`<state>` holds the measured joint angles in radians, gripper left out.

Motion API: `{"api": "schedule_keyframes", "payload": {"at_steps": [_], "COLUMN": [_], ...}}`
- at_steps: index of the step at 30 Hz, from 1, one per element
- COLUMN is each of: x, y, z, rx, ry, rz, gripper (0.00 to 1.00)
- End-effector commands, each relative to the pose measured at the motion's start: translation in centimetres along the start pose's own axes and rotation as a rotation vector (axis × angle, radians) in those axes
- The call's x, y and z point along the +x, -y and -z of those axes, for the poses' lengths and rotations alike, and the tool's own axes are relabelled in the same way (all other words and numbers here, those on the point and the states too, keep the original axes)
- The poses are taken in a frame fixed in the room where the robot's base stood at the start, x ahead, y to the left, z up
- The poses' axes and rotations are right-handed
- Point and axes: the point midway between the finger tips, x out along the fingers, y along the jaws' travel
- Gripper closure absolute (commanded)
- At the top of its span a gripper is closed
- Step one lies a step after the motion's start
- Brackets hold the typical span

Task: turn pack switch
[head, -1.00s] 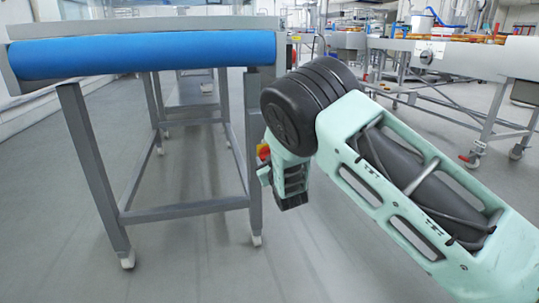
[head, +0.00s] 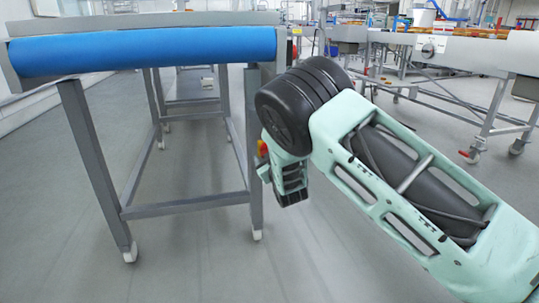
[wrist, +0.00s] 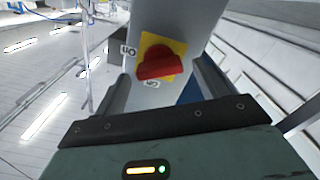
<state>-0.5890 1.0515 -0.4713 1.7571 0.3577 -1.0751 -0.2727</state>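A red rotary switch (wrist: 162,64) on a yellow plate sits on a grey post (wrist: 172,22) in the wrist view. Its handle lies nearly level in the picture. Two small white labels with dark letters stand beside the plate, one at upper left and one below. My gripper (wrist: 161,76) is open, with one finger on each side of the switch and gaps between. I cannot tell how far the fingertips are from it in depth. In the head view a little of the red and yellow switch (head: 262,149) shows beside my wrist, by the table leg; my fingertips are hidden there.
The switch's post belongs to a grey-legged conveyor with a blue roller (head: 145,52) on the left. Another conveyor (head: 472,52) stands at the right back, with a dark knob on a white plate (head: 430,48). The grey floor between them is clear.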

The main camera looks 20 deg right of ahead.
Motion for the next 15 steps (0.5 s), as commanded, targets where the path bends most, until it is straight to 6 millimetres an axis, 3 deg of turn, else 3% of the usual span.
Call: {"api": "schedule_keyframes", "payload": {"at_steps": [8,15], "x": [-0.3,-4.2], "y": [0.0,-0.1], "z": [0.1,0.3], "rx": [0.000,-0.001], "ry": [0.001,0.004], "rz": [0.001,0.004], "gripper": [0.27,0.27]}}
